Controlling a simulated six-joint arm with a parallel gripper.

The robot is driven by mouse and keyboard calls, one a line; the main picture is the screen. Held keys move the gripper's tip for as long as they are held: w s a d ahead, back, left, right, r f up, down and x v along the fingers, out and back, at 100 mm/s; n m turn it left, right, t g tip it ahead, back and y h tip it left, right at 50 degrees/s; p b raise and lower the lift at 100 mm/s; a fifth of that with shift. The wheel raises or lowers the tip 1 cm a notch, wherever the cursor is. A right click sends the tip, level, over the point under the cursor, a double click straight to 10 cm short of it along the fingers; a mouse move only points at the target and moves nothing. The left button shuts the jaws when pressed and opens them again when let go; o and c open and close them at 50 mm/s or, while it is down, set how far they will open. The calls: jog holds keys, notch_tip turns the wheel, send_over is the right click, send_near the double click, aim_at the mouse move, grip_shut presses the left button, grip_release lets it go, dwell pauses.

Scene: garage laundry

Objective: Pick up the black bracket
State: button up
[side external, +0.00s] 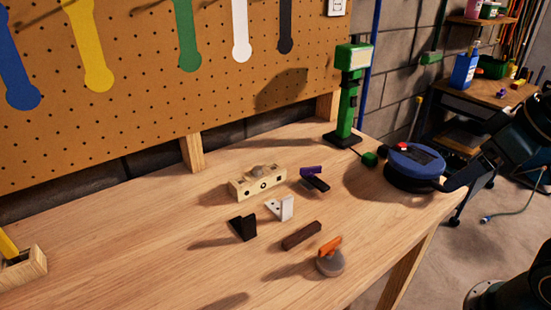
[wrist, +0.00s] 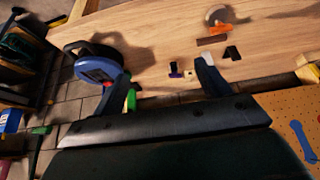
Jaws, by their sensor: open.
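The black bracket (side external: 242,227) stands on the wooden bench, left of a white bracket (side external: 281,208) and a dark brown bar (side external: 301,235). In the wrist view the black bracket (wrist: 232,52) is small, just right of one fingertip. My gripper (side external: 452,165) is at the right in the side view, near the bench's right end and well apart from the bracket. In the wrist view its fingers (wrist: 160,48) are spread wide, with nothing held between them.
A wooden block (side external: 257,184), a purple-and-black item (side external: 314,181) and an orange-handled grey disc (side external: 330,262) surround the brackets. A blue reel-like object (side external: 415,158) and a green stand (side external: 347,105) are at the right. A pegboard (side external: 140,100) backs the bench. The left bench is mostly clear.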

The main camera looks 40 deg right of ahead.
jog(key=shift+c, duration=0.5)
jog(key=c, duration=0.8)
